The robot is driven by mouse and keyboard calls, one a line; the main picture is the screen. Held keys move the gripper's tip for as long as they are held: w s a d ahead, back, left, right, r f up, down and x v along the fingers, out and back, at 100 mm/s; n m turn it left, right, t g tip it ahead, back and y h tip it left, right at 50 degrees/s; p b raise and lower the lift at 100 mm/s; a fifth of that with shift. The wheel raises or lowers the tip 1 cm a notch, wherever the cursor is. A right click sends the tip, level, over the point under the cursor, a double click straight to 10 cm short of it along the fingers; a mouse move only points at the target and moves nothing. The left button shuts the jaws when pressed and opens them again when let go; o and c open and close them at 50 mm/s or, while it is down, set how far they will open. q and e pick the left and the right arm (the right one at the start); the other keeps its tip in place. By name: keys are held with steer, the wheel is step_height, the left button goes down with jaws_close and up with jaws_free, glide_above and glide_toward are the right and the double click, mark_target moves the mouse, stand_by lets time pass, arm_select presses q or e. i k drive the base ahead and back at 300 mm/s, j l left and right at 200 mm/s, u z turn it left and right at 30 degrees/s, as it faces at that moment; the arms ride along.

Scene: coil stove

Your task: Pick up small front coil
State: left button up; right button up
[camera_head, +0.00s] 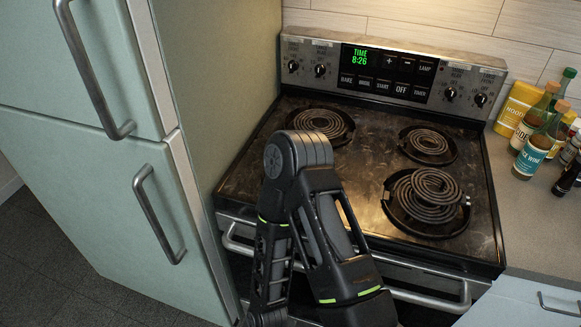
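On the front right burner, a small dark coil (436,184) appears to sit raised on top of a wider coil (408,207), slightly off centre. The front left burner area is hidden behind one of my arms, so I cannot tell whether a coil is there. That black arm is bent, with its elbow over the stove and its links running down out of the picture. Neither my left nor my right gripper shows in the head view.
The stove top (375,165) also holds a back left coil (320,123) and a back right coil (429,141). The control panel (397,75) rises behind. A fridge (100,190) stands close on the left. Bottles (533,155) stand on the right counter (530,215). An oven handle (430,301) runs along the front.

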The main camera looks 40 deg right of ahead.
mark_target(430, 194)
steer(key=z, duration=1.3)
